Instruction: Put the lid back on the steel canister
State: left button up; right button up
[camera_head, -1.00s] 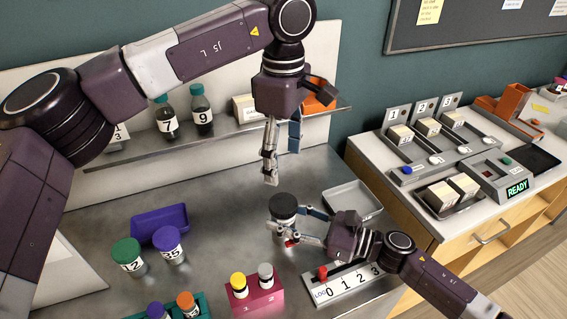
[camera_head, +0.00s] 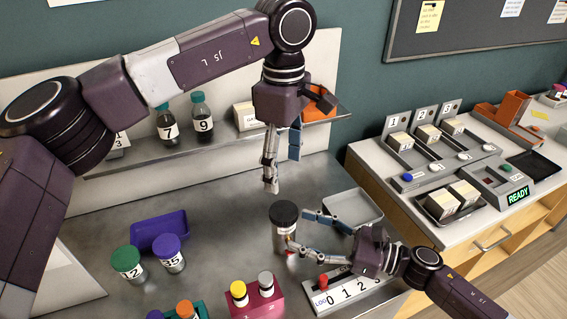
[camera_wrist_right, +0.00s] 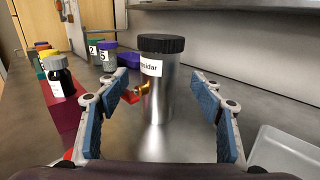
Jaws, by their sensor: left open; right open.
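The steel canister (camera_head: 280,238) stands upright on the metal bench, with a white label and a small brass fitting. Its black ribbed lid (camera_head: 284,213) sits level on top. In the right wrist view the lid (camera_wrist_right: 161,44) shows on the canister (camera_wrist_right: 157,100), with no gap visible. My right gripper (camera_head: 299,229) is open at the canister's right side; in the wrist view the canister stands ahead between the spread fingers, apart from them. My left gripper (camera_head: 282,172) is open and empty, pointing down above the lid.
A grey tray (camera_head: 353,209) lies right of the canister. A magenta rack (camera_head: 258,303) with vials and a numbered log strip (camera_head: 350,291) stand in front. Jars 12 (camera_head: 128,264) and 35 (camera_head: 169,255) and a purple tray (camera_head: 158,228) are at left. A shelf (camera_head: 225,137) runs behind.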

jog(key=v, duration=0.6)
jog(key=shift+s+d, duration=0.15)
jog(key=shift+d, duration=0.15)
